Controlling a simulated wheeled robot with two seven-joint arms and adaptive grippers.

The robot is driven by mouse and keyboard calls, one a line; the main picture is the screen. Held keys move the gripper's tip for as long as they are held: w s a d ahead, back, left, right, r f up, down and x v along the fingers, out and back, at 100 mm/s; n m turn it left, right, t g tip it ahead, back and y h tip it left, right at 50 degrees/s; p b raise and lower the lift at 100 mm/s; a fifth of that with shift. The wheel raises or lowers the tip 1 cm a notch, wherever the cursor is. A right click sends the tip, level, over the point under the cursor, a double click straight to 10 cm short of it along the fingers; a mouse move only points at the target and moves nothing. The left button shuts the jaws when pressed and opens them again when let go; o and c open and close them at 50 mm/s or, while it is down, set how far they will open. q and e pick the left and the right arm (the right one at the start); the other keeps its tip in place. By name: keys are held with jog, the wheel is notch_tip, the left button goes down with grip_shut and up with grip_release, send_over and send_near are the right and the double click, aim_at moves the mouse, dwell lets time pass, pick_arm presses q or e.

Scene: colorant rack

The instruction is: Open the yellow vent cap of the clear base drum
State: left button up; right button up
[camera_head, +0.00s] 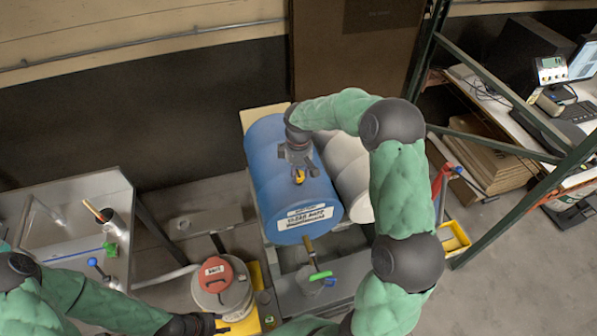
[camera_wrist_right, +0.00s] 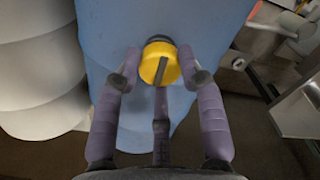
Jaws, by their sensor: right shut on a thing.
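A blue drum (camera_head: 275,160) lies on its side on a rack, with a white label (camera_head: 305,216) on its end that I cannot read clearly. The yellow vent cap (camera_head: 299,178) sits on top of the blue drum near its labelled end. It also shows in the right wrist view (camera_wrist_right: 159,64), round with a raised bar. My right gripper (camera_head: 298,168) reaches down from above, its fingers on either side of the cap and shut on it. The same fingers frame the cap in the wrist view (camera_wrist_right: 160,68). My left gripper (camera_head: 205,325) is low in the head view, away from the drum; its fingers are unclear.
A white drum (camera_head: 348,160) lies right beside the blue one. A can with a red lid (camera_head: 214,274) stands at the lower left, near a metal table (camera_head: 60,180). A green shelf post (camera_head: 500,95) is at right.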

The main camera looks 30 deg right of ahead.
aim_at(298, 174)
dwell(0.4)
jog(key=o, duration=1.1)
jog(key=shift+o, duration=0.2)
notch_tip(298, 174, up, 12)
